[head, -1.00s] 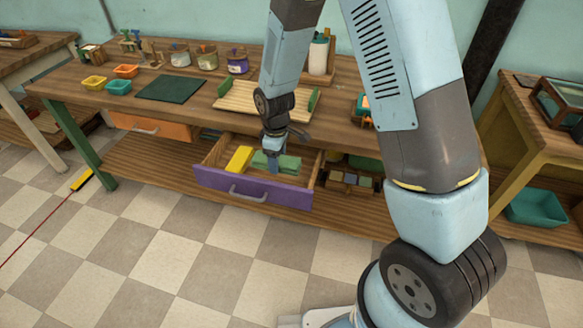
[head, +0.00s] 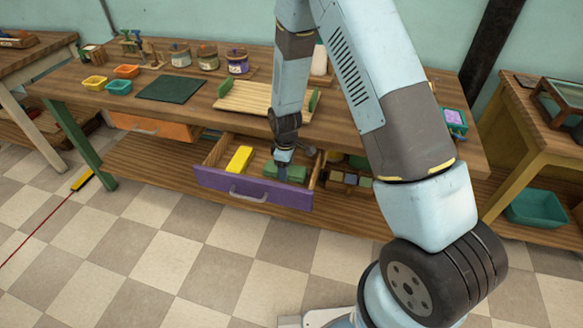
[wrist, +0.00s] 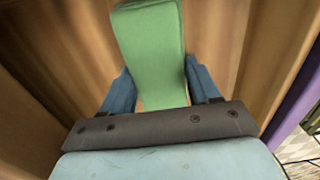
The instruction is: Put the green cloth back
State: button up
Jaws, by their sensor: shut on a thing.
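The green cloth (wrist: 150,45) is a folded, long block between my gripper's two blue fingers (wrist: 161,90) in the wrist view. My gripper is shut on it. In the head view, my gripper (head: 283,172) reaches down into the open purple-fronted drawer (head: 252,190). Green (head: 297,172) shows around its fingers at the right side of the drawer. I cannot tell whether the cloth touches the drawer floor. A yellow block-like cloth (head: 239,159) lies in the drawer to the left.
A second, orange-fronted drawer (head: 155,127) is to the left under the bench. The benchtop holds a dark green mat (head: 171,89), a slatted wooden board (head: 248,98), small bowls and jars. A box with several small blocks (head: 349,180) stands right of the drawer.

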jog(key=o, duration=1.1)
jog(key=shift+r, duration=0.15)
notch_tip(320, 180, up, 12)
jog(key=s+d+r+m+t, duration=0.15)
jog(key=d+r, duration=0.25)
jog(key=r, duration=0.4)
jog(key=s+d+r+m, duration=0.3)
jog(key=r, duration=0.4)
jog(key=s+d+r+m+t, duration=0.1)
jog(key=s+d+r+m, duration=0.2)
jog(key=r, duration=0.5)
jog(key=s+d+r+m+t, duration=0.1)
jog(key=s+d+r+m, duration=0.1)
jog(key=s, duration=0.4)
jog(key=s+d+r+m+t, duration=0.1)
jog(key=s+d+r+m, duration=0.1)
jog(key=s+d+r, duration=0.3)
jog(key=s+d+r+m+t, duration=0.1)
jog(key=s+d+r+m, duration=0.1)
jog(key=s, duration=0.5)
jog(key=shift+d+r+m, duration=0.25)
jog(key=shift+d+r, duration=0.5)
jog(key=shift+r, duration=0.2)
